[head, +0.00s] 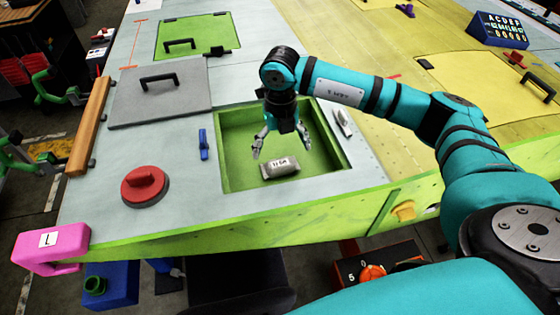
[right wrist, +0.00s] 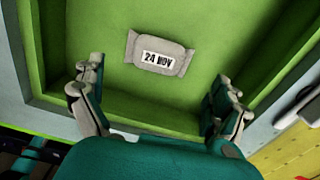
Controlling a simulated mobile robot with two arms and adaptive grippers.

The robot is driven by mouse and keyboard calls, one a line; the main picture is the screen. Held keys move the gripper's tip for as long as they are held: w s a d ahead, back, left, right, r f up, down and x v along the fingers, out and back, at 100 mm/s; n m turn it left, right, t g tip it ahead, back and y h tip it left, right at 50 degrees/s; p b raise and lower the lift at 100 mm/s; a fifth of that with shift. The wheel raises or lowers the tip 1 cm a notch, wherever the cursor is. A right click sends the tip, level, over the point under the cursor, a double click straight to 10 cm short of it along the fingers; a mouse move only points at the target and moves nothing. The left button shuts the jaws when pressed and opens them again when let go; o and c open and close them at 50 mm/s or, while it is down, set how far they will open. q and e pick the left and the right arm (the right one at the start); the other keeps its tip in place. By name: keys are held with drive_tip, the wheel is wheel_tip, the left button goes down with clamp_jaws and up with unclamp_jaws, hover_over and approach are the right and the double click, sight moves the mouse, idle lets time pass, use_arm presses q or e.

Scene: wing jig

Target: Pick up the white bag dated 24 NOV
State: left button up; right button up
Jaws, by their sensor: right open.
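The white bag (head: 280,171) lies flat on the green floor of the open recess (head: 236,180). It looks pale grey, with a white label. In the right wrist view the label on the bag (right wrist: 158,57) reads 24 NOV. My right gripper (head: 283,148) is open and empty, pointing down over the recess. Its two fingers are spread wide, and the bag lies between and beyond them in the right wrist view (right wrist: 160,75). Nothing touches the bag except the recess floor. My left gripper is not in view.
The recess has raised green walls on all sides. A blue tool (head: 203,145) and a red round handled piece (head: 145,186) lie to its left. A grey lid (head: 160,100) with a black handle lies behind left. A small white item (head: 343,122) lies at the right rim.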

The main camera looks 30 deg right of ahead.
sight(280, 163)
drive_tip(key=shift+f, duration=0.75)
wheel_tip(280, 163, down, 5)
drive_tip(key=p, duration=0.3)
drive_tip(key=shift+a+r, duration=0.1)
drive_tip(key=shift+f, duration=0.3)
drive_tip(key=c, duration=1.2)
